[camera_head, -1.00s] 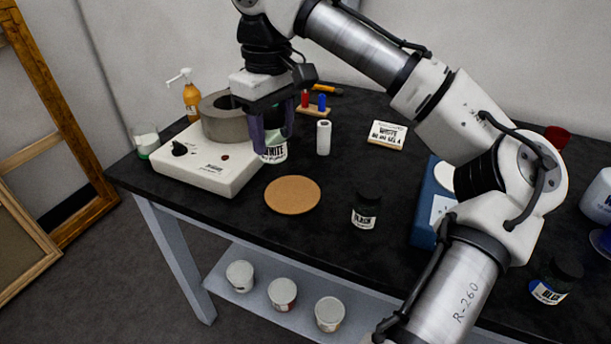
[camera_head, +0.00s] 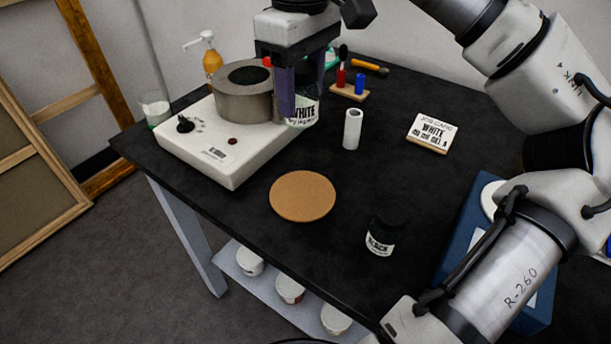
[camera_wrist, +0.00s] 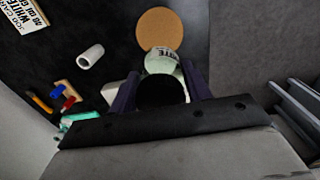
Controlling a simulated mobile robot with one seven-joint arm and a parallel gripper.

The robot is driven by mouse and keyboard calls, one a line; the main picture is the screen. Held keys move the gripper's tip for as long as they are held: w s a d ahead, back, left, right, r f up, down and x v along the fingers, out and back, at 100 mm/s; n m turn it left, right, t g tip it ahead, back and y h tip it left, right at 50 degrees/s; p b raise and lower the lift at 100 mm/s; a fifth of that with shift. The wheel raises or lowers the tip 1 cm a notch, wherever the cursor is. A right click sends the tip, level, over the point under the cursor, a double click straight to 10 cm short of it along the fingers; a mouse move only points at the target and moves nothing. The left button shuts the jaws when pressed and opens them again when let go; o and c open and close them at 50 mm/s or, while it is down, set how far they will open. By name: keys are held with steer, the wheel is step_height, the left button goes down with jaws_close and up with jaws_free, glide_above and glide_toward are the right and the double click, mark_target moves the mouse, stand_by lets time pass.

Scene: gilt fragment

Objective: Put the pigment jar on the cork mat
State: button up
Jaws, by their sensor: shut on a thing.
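My gripper (camera_head: 303,103) is shut on a jar labelled WHITE (camera_head: 303,115), with one finger on each side of it. The jar looks upright, beside the hot plate and behind the cork mat. In the wrist view the jar (camera_wrist: 162,64) has a pale body and a dark top between the fingers. The cork mat (camera_head: 302,196) is a bare round tan disc on the black table; in the wrist view the mat (camera_wrist: 160,28) lies just beyond the jar. A dark jar labelled BLACK (camera_head: 382,240) stands to the right of the mat.
The white hot plate (camera_head: 215,155) with a grey pot (camera_head: 243,105) stands left of the jar. A white cylinder (camera_head: 352,130) and a WHITE card (camera_head: 431,133) stand to the right. A blue box (camera_head: 470,225) is further right. The table between jar and mat is clear.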

mark_target(302, 111)
step_height(302, 111, down, 16)
steer(key=shift+b, duration=0.3)
steer(key=shift+f, duration=0.1)
steer(key=o, duration=1.1)
step_height(302, 111, up, 12)
steer(key=shift+r, duration=0.15)
